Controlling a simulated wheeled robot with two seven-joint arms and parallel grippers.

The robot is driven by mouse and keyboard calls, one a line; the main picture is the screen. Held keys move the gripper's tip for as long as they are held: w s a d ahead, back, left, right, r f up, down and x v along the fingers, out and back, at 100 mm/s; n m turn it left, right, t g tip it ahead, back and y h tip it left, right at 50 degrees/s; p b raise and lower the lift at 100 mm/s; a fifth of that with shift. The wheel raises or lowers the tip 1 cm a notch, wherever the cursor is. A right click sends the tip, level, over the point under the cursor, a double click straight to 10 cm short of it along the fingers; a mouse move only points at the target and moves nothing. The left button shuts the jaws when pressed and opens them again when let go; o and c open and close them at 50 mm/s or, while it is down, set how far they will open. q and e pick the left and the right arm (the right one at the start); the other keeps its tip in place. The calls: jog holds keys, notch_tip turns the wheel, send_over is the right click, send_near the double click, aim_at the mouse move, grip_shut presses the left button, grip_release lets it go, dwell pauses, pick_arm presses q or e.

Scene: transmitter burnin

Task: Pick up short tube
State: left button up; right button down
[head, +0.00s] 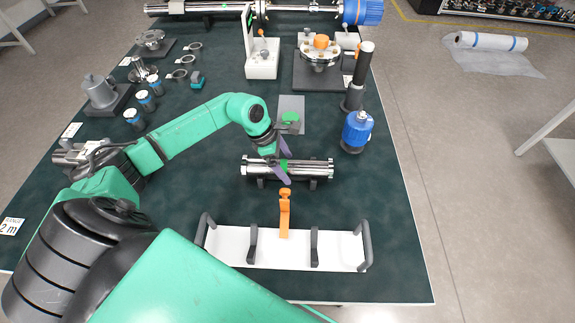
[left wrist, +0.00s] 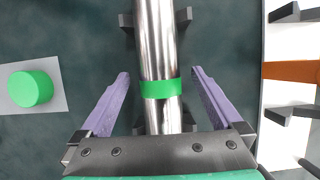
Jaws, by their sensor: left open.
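The short tube is a shiny steel cylinder with a green band at its middle; in the head view the tube (head: 313,168) lies crosswise on a dark cradle near the table's middle. In the left wrist view the tube (left wrist: 155,38) runs top to bottom through the picture centre. My left gripper (head: 282,162) is over the tube at the green band. In the left wrist view its purple fingers (left wrist: 161,74) are open, one on each side of the band, with a gap on both sides. How far the fingertips reach down beside the tube is unclear. My right gripper is not in view.
A white carrier (head: 280,252) with grey handles and an orange clamp (head: 284,215) lies in front of the tube. Behind it is a green knob (head: 291,118) on a grey plate. A blue-bodied device (head: 357,131) stands at right. The table's right front is clear.

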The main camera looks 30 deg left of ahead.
pick_arm(q)
grip_shut()
jog(key=shift+w+r, duration=0.1)
